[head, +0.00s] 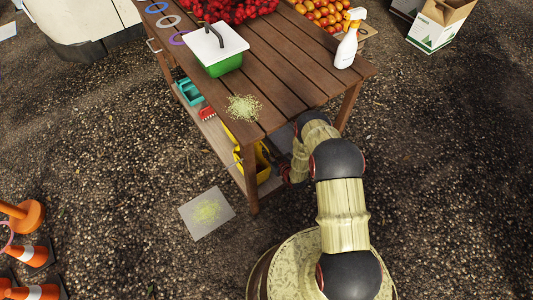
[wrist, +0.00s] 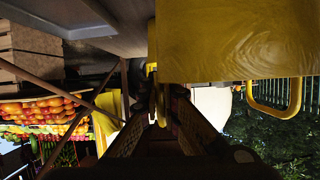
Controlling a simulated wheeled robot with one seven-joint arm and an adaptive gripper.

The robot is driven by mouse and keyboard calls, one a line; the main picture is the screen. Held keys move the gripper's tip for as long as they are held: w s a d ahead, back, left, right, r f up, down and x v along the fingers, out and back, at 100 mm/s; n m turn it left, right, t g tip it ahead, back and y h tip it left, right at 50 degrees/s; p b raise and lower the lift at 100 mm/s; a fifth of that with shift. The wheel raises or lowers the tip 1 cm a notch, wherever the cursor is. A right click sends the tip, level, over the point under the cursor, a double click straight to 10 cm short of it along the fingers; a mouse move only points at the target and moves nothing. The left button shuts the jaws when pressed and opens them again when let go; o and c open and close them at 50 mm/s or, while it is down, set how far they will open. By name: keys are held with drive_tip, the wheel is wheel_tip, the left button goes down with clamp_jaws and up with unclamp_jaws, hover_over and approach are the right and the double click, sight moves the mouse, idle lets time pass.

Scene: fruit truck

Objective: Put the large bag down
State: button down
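The large bag is yellow; its broad yellow side (wrist: 235,45) fills the upper right of the wrist view. A yellow loop handle (wrist: 272,108) sticks out from it at the right. In the head view the yellow bag (head: 262,163) shows under the near end of the wooden table, partly hidden by the tabletop and a leg. My gripper (wrist: 160,105) reaches in under the table from the right. Its fingers come close together around a narrow yellow part of the bag and appear shut on it. The contact is dark. The bag's underside is hidden.
The wooden table (head: 290,55) carries a green box with a white lid (head: 218,50), a white spray bottle (head: 347,45) and red fruit. A teal tray (head: 189,92) sits on its lower shelf. A flat grey sheet (head: 195,222) lies on the gravel; cones stand at lower left.

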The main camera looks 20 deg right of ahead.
drive_tip(key=shift+f, duration=0.1)
drive_tip(key=c, duration=2.1)
unclamp_jaws()
drive_tip(key=shift+o, duration=0.3)
drive_tip(key=shift+s+r, duration=0.15)
drive_tip(key=shift+r, duration=0.05)
drive_tip(key=p+v, duration=0.4)
drive_tip(key=v, duration=0.7)
drive_tip(key=shift+s, duration=0.35)
drive_tip(key=shift+d, duration=0.15)
